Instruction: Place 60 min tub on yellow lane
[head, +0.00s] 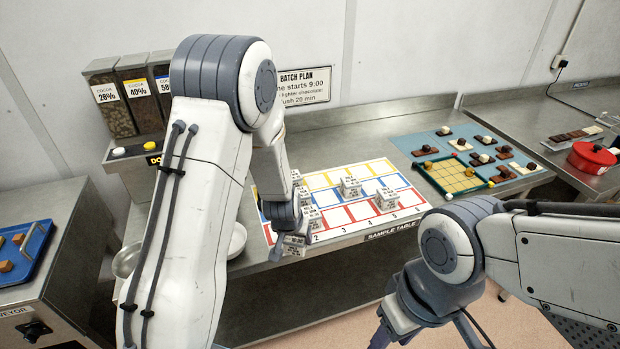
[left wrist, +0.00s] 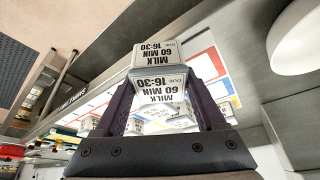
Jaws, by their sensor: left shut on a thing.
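My left gripper (head: 290,240) is shut on a white tub (head: 294,250) in front of the near left edge of the lane sheet. In the left wrist view the tub (left wrist: 160,75) sits between the fingers, its labels reading milk, 60 min, due 16:30. The sheet (head: 345,229) has yellow squares in the back row (head: 345,174), blue in the middle and red in front. White tubs stand on it, one at the centre (head: 350,187) and one further right (head: 386,199). Others at its left are partly hidden by my left arm. My right gripper (head: 412,318) is low, its tips cut off.
A blue mat (head: 430,144) with chocolate pieces and a green-framed yellow grid (head: 455,176) lies right of the sheet. Cocoa bins (head: 110,98) stand at the back left. A bowl (head: 238,240) shows behind my left arm. A red pot (head: 591,157) is far right.

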